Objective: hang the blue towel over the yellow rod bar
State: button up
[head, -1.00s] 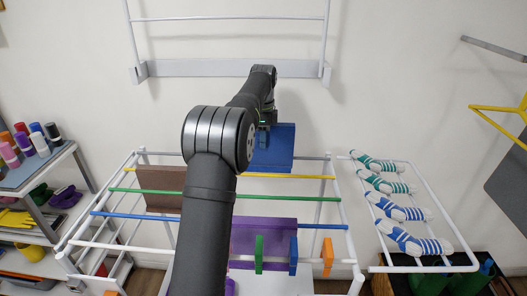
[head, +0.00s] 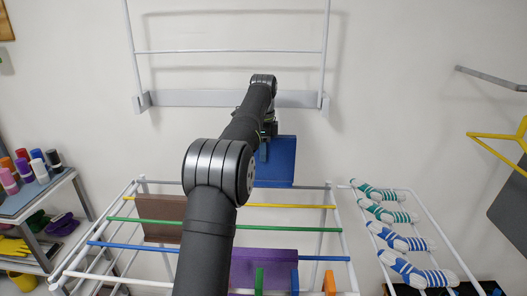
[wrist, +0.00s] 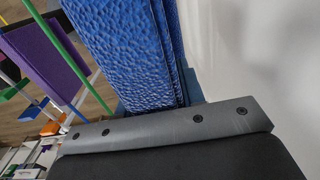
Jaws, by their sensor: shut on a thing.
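The blue towel (head: 277,165) hangs as a folded panel from my gripper (head: 266,137), behind the rack in the head view. Its lower edge shows above the yellow rod bar (head: 290,206) in the picture, with a gap of wall between them. In the wrist view the textured towel (wrist: 125,45) fills the upper middle, against a grey gripper part (wrist: 170,128). The yellow rod bar is partly hidden by my arm and looks bare right of it.
A brown cloth (head: 162,218) hangs at the rack's left. A purple cloth (head: 265,268) hangs on the blue rod (head: 320,257), in front of the green rod (head: 300,229). Striped socks (head: 400,240) lie on the right rack. A white wall rack (head: 230,51) is above.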

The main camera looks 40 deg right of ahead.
jog(key=shift+r, duration=3.75)
jog(key=shift+s+a+r, duration=0.1)
jog(key=shift+s+a+r, duration=0.15)
jog(key=shift+s+a, duration=0.2)
jog(key=shift+s, duration=0.1)
jog(key=s+a, duration=0.6)
jog(key=shift+f, duration=0.25)
jog(key=shift+f, duration=0.1)
notch_tip(320, 180, down, 24)
dwell(0.5)
